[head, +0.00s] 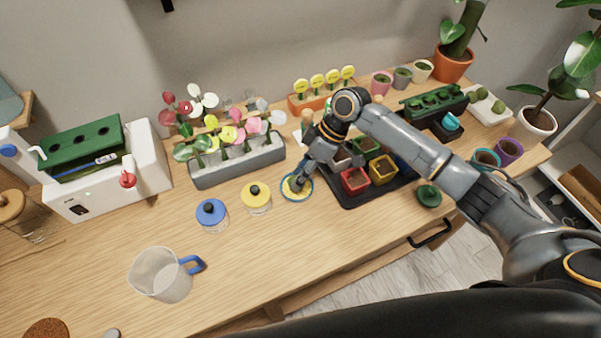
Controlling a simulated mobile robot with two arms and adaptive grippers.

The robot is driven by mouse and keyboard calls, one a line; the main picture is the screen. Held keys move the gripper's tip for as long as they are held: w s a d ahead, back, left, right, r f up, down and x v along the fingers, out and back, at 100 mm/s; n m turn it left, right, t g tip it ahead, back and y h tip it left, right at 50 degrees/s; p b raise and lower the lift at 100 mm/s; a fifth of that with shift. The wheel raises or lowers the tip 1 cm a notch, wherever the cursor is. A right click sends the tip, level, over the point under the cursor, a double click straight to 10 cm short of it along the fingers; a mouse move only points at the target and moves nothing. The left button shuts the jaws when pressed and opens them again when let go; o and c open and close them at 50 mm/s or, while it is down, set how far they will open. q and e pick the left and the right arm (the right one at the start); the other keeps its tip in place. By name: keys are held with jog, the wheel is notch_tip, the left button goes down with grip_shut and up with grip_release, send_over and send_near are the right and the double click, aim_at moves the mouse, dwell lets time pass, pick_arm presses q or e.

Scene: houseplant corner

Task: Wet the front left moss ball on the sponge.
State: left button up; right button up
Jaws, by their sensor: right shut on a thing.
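A round yellow sponge (304,191) lies in a small blue-rimmed dish (311,194) near the middle of the table. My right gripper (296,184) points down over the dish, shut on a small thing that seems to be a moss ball. The fingers hide most of it, and I cannot tell whether it touches the sponge. Two green moss balls, one behind (482,93) and one in front at the right (498,106), sit on a white tray (484,113) at the far right. My left gripper is not in view.
A grey planter (240,165) stands behind. A clear jug (160,277) is at the front left.

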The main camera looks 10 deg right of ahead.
jog(key=shift+r+p, duration=3.45)
jog(key=shift+r, duration=0.05)
jog(key=shift+f, duration=0.1)
